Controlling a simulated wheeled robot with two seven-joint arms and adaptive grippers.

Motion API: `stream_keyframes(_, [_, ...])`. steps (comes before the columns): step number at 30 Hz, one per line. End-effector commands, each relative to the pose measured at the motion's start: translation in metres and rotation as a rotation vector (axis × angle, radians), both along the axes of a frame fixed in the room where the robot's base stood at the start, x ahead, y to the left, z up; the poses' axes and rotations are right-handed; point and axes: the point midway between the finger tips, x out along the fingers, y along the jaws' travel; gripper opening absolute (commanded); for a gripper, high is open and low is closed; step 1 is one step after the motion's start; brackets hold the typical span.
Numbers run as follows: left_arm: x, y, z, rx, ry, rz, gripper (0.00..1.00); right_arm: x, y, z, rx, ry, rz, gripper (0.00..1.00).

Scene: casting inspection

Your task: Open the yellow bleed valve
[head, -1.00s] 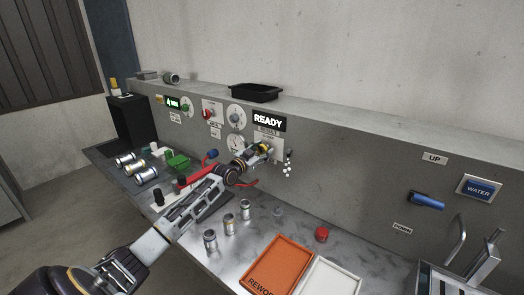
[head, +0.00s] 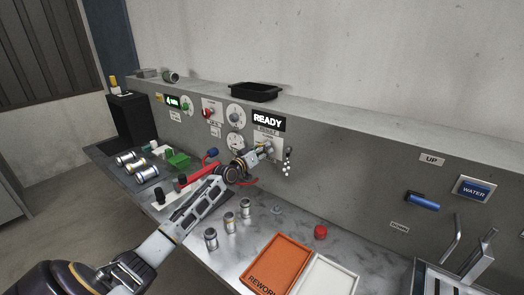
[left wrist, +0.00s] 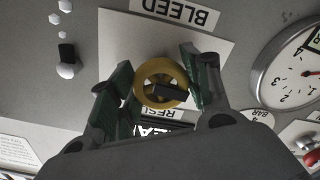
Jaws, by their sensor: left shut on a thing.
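The yellow bleed valve (left wrist: 144,72) is a round ring knob with a dark bar across its middle. It sits on a pale plate under an upside-down BLEED label (left wrist: 176,12) in the left wrist view. My left gripper (left wrist: 158,80) is shut on the valve, with one green-padded finger on each side of its rim. In the head view my left gripper (head: 262,152) is at the wall panel below the READY display (head: 268,122) and hides most of the valve. My right gripper is not in view.
A gauge (left wrist: 296,68) is close beside the gripper in the left wrist view. Several metal castings (head: 229,222) stand on the bench below my arm. An orange REWORK tray (head: 274,262) and a red cap (head: 320,232) lie to the right.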

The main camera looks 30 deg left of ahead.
Motion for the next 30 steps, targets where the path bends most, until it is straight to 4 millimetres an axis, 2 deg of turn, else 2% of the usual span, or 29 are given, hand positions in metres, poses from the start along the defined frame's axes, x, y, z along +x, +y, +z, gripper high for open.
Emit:
stream_keyframes(7, [-0.0001, 0.0002, -0.0005, -0.072, 0.007, 0.0, 0.24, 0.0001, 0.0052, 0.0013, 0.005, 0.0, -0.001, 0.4])
stream_keyframes(19, [-0.0001, 0.0003, -0.0004, -0.082, 0.008, 0.0, 0.24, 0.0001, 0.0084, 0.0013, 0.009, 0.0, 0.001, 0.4])
stream_keyframes(20, [-0.0001, 0.0002, -0.0005, -0.082, 0.008, 0.0, 0.49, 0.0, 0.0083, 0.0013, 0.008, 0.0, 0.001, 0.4])
stream_keyframes(24, [-0.0001, 0.0002, -0.0003, -0.081, 0.007, 0.001, 0.67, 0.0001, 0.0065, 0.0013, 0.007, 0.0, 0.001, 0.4])
stream_keyframes(25, [0.0, 0.0001, -0.0002, -0.081, 0.006, 0.0, 0.71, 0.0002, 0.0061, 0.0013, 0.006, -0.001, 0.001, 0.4])
stream_keyframes(30, [0.0, 0.0001, -0.0001, -0.08, 0.006, 0.0, 0.71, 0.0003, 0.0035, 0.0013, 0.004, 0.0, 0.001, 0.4])
